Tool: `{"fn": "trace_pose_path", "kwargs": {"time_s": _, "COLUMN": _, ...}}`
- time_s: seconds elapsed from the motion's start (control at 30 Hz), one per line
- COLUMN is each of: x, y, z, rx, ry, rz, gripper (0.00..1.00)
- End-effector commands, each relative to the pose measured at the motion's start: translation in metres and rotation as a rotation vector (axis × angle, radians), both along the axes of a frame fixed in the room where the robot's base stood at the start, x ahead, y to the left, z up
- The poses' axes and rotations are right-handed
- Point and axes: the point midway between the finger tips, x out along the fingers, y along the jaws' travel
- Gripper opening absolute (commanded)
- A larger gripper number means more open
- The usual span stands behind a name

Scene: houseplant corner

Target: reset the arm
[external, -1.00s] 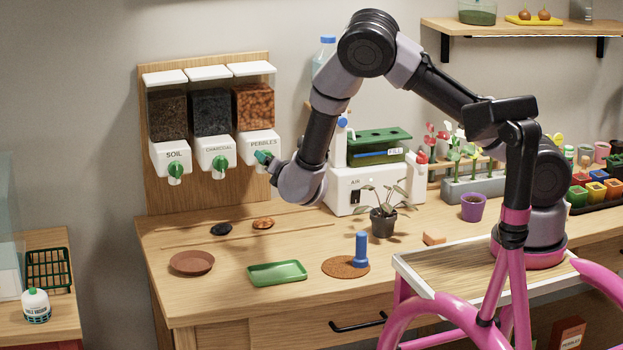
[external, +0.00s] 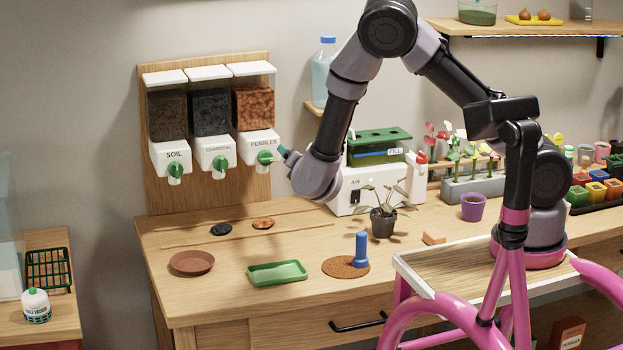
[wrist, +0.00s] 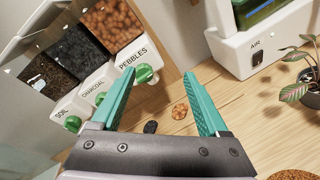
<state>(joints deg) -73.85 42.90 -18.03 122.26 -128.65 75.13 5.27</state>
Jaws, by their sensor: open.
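My gripper (external: 284,151) is open and empty, in the air just right of the pebbles dispenser (external: 258,143). The green pebbles knob (external: 265,157) is clear of the fingers in the external view; in the wrist view the knob (wrist: 144,73) shows beyond the left finger. My arm arches up from its base on the right and bends down to the gripper; its top bend touches the upper edge of the picture.
Soil (external: 174,158) and charcoal (external: 217,152) dispensers hang left. Below lie a brown saucer (external: 192,263), a green tray (external: 250,275), dark (external: 221,229) and orange (external: 263,223) piles, and a cork mat (external: 335,269) with a blue tool (external: 361,250). A white machine (external: 349,190) and potted plant (external: 382,222) stand right.

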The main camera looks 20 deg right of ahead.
Motion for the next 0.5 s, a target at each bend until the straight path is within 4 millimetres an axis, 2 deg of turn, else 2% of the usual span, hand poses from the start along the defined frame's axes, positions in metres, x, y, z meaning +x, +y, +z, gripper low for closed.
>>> {"fn": "trace_pose_path", "kwargs": {"time_s": 0.03, "x": 0.01, "y": -0.028, "z": 0.016, "rx": 0.055, "ry": 0.012, "rz": -0.09, "gripper": 0.78}}
{"fn": "trace_pose_path", "kwargs": {"time_s": 0.07, "x": 0.014, "y": -0.047, "z": 0.025, "rx": 0.091, "ry": 0.023, "rz": -0.151, "gripper": 0.78}}
{"fn": "trace_pose_path", "kwargs": {"time_s": 0.1, "x": 0.018, "y": -0.074, "z": 0.035, "rx": 0.144, "ry": 0.042, "rz": -0.238, "gripper": 0.78}}
{"fn": "trace_pose_path", "kwargs": {"time_s": 0.23, "x": 0.015, "y": -0.166, "z": 0.068, "rx": 0.356, "ry": 0.105, "rz": -0.544, "gripper": 0.78}}
{"fn": "trace_pose_path", "kwargs": {"time_s": 0.3, "x": 0.005, "y": -0.209, "z": 0.081, "rx": 0.475, "ry": 0.138, "rz": -0.695, "gripper": 0.78}}
{"fn": "trace_pose_path", "kwargs": {"time_s": 0.4, "x": -0.018, "y": -0.261, "z": 0.096, "rx": 0.657, "ry": 0.18, "rz": -0.897, "gripper": 0.78}}
{"fn": "trace_pose_path", "kwargs": {"time_s": 0.5, "x": -0.047, "y": -0.3, "z": 0.11, "rx": 0.853, "ry": 0.217, "rz": -1.077, "gripper": 0.78}}
